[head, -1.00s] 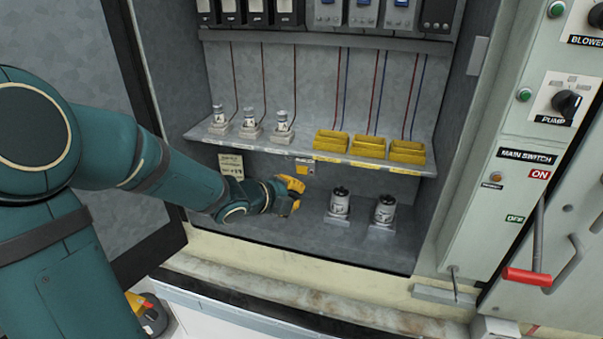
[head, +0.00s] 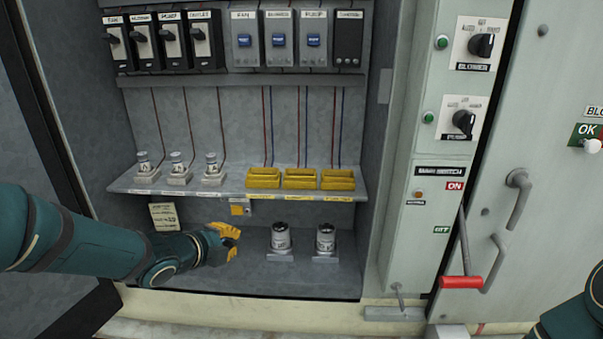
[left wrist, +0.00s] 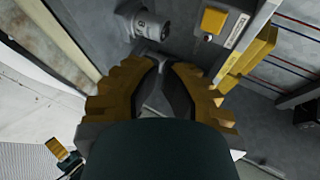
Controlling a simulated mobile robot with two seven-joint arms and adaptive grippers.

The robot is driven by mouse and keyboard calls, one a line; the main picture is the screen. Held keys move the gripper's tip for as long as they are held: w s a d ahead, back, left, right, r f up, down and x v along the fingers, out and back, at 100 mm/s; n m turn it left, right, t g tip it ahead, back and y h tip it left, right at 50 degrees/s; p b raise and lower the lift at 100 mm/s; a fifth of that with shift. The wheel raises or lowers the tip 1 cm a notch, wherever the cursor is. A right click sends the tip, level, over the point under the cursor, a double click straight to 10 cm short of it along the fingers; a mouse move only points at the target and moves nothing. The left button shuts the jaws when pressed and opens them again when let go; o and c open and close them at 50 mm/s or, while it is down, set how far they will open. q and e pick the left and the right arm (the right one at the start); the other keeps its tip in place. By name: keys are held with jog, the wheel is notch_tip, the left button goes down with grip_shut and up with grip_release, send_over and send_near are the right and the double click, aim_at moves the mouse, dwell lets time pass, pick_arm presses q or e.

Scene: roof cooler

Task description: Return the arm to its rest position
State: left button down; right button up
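My left arm (head: 80,240) reaches in from the left, in teal and black. Its gripper (head: 234,242) has yellow fingers and is inside the lower part of the cabinet, below the shelf. It is left of two grey canister-like fuses (head: 280,238) (head: 325,240) and apart from them. In the left wrist view the fingers (left wrist: 165,68) stand apart with nothing between them, and one canister (left wrist: 152,28) shows beyond. Part of my right arm (head: 572,318) shows at the bottom right corner; its gripper is out of view.
The shelf (head: 230,193) above my left gripper bears several fuses and yellow holders (head: 300,179). A tag (head: 163,216) hangs behind the arm. The cabinet side wall and switch panel (head: 415,225) with a red-handled lever (head: 461,282) stand right.

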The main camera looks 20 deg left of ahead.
pick_arm(q)
jog(key=s+d+f+n+g+h, duration=0.1)
jog(key=s+d+f+n+g, duration=0.15)
jog(key=d+f+n, duration=0.55)
jog(key=s+d+f+n+g, duration=0.1)
jog(key=d+f+n+g, duration=0.25)
jog(key=f, duration=0.85)
jog(key=s+d+f+n+g, duration=0.4)
jog(key=s+d+f+n, duration=0.5)
jog(key=s+f+n, duration=0.1)
jog(key=shift+s+d+f+g, duration=0.35)
jog(key=shift+s+f, duration=0.5)
jog(key=shift+s, duration=0.15)
jog(key=shift+n, duration=0.25)
